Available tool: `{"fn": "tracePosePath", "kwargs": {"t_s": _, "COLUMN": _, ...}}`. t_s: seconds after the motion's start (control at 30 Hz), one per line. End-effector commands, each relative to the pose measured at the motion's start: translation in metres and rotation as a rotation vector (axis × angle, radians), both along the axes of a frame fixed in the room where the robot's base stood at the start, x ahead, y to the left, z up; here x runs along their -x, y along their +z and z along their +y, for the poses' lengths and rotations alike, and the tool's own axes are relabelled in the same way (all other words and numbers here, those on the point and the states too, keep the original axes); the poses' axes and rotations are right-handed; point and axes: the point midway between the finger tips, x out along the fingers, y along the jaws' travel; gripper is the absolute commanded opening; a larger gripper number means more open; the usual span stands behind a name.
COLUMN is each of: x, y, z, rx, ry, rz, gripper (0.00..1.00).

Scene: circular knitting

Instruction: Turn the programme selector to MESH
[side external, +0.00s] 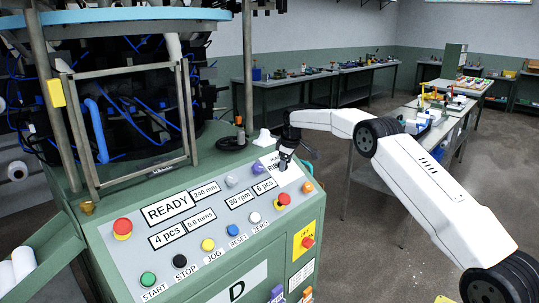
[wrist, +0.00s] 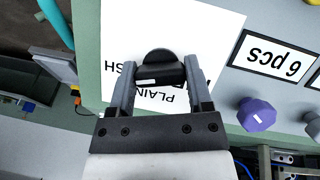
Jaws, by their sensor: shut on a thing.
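The programme selector is a black knob (wrist: 160,62) in the middle of a white label (wrist: 215,25) in the wrist view. My gripper (wrist: 158,72) has one finger on each side of the knob and is shut on it. A short white mark shows on the knob's lower left part. The upside-down word PLAIN lies just below the knob, and the end of a word, "SH", shows left of the left finger. Other label words are hidden by the fingers. In the side view my gripper (side external: 285,158) is at the panel's upper right, over the label, where RIB can be read.
The sloping control panel (side external: 130,258) carries coloured buttons and displays, including READY (side external: 168,209) and 6 pcs (side external: 264,186). A purple knob (wrist: 257,114) sits near the selector. The knitting machine's posts and frame (side external: 130,115) stand to the left.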

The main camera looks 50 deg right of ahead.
Motion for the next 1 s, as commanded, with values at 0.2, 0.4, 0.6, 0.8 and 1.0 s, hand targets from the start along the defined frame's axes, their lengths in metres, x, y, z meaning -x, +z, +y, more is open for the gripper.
{"fn": "tracePosePath", "kwargs": {"t_s": 0.2, "x": -0.001, "y": 0.001, "z": 0.000, "rx": 0.001, "ry": 0.000, "rz": -0.003, "gripper": 0.87}}
{"fn": "tracePosePath", "kwargs": {"t_s": 0.4, "x": 0.000, "y": 0.001, "z": 0.000, "rx": 0.000, "ry": 0.000, "rz": -0.002, "gripper": 1.00}}
{"fn": "tracePosePath", "kwargs": {"t_s": 0.6, "x": 0.000, "y": 0.002, "z": 0.000, "rx": 0.001, "ry": 0.001, "rz": -0.001, "gripper": 1.00}}
{"fn": "tracePosePath", "kwargs": {"t_s": 0.8, "x": 0.003, "y": 0.015, "z": 0.002, "rx": 0.001, "ry": 0.001, "rz": -0.003, "gripper": 1.00}}
{"fn": "tracePosePath", "kwargs": {"t_s": 1.0, "x": 0.009, "y": 0.037, "z": 0.004, "rx": 0.002, "ry": 0.001, "rz": -0.004, "gripper": 1.00}}
